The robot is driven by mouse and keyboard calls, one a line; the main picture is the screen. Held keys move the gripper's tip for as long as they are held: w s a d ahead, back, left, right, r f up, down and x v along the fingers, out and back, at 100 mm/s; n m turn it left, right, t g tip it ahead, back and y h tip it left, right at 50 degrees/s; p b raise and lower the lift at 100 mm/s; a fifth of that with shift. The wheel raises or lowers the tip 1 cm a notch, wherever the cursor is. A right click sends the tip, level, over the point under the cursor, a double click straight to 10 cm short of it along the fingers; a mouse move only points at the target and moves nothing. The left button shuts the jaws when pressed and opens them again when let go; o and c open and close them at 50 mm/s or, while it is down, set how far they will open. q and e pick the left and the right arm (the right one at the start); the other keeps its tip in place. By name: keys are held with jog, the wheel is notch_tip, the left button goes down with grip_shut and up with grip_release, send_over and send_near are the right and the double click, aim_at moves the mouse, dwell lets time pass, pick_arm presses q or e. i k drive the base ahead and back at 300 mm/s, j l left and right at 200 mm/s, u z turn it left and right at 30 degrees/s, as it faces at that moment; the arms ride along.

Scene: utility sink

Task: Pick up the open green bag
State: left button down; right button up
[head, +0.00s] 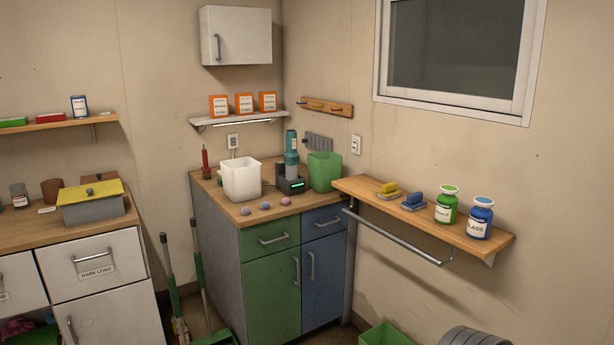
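A green open-topped, box-shaped container (325,172), possibly the open green bag, stands upright at the back right of the wooden counter. Its top edge is open, and its inside is mostly hidden. A second green open-topped container (385,336) is on the floor at the bottom edge, partly cut off. I cannot tell from this view which of them is a bag. Neither of my grippers is in view.
A white open container (241,179) and a teal device on a dark base (291,180) stand left of the green container. Small round items (265,206) lie at the counter's front. A wooden shelf (420,215) with two jars adjoins at right.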

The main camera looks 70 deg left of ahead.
aim_at(324, 168)
jog(key=u, duration=2.2)
